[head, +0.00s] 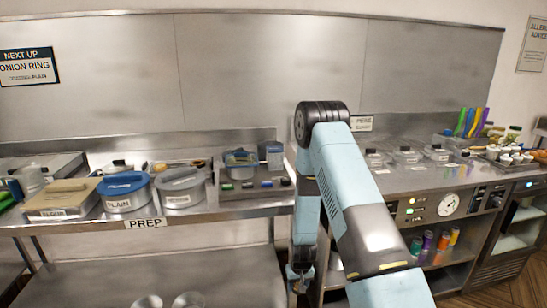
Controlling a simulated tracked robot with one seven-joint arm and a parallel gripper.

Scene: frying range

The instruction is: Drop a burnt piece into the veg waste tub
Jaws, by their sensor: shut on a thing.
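My gripper (300,279) hangs low at the end of my light-blue arm, in front of the gap between the prep shelf and the right-hand counter. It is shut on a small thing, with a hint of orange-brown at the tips. The piece is too small and too hidden to tell whether it is burnt. I cannot pick out a tub marked as veg waste. Two round pale containers stand on the lower shelf, a left one (147,302) and a right one (188,300), both cut off by the bottom edge. They are to the left of my gripper.
The prep shelf (226,211) holds a tan-lidded tub (62,196), a blue-lidded tub (123,187) and a grey-lidded tub (180,182). The lower steel shelf (195,270) is mostly bare. The right counter has a dial (448,204), and coloured bottles (428,241) stand underneath.

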